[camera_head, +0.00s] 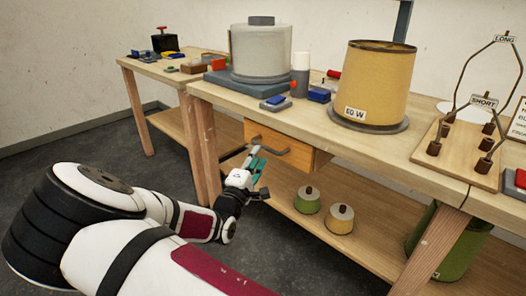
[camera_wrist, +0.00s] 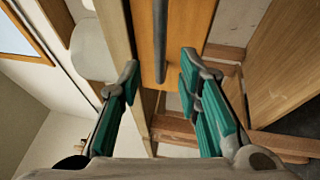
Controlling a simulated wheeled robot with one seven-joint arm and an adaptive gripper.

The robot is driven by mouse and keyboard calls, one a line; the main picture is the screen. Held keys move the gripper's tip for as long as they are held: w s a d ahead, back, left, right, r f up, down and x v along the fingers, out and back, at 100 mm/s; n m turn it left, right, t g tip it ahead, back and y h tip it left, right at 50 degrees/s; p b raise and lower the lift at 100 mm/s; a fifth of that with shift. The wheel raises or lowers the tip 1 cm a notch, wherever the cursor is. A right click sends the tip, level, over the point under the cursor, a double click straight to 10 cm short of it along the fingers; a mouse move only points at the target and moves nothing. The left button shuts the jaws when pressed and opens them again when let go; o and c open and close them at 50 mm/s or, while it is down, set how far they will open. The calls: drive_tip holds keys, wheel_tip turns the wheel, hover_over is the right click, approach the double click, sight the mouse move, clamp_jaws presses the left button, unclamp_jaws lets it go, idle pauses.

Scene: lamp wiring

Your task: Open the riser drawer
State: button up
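The riser drawer (camera_head: 293,157) is a small orange-brown wooden box under the tabletop, with a dark bar handle on its front. The handle (camera_head: 272,148) is partly behind my gripper in the head view. In the wrist view the drawer front (camera_wrist: 184,50) fills the upper middle, and the handle (camera_wrist: 160,40) runs up and down the picture. My gripper (camera_head: 259,160) is open at the drawer front. Its teal-padded fingers (camera_wrist: 160,68) appear on either side of the handle with gaps to both. I cannot tell how deep the handle sits between them.
The workbench top (camera_head: 215,96) overhangs the drawer. A lower shelf (camera_head: 290,208) holds two small round pots. A yellow drum (camera_head: 375,85) and a grey drum (camera_head: 261,52) stand above. A bench leg (camera_head: 205,150) is left of my gripper. The floor in front is clear.

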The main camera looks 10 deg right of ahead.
sight(263, 146)
drive_tip(key=b+x, duration=0.1)
drive_tip(key=x, duration=0.5)
clamp_jaws()
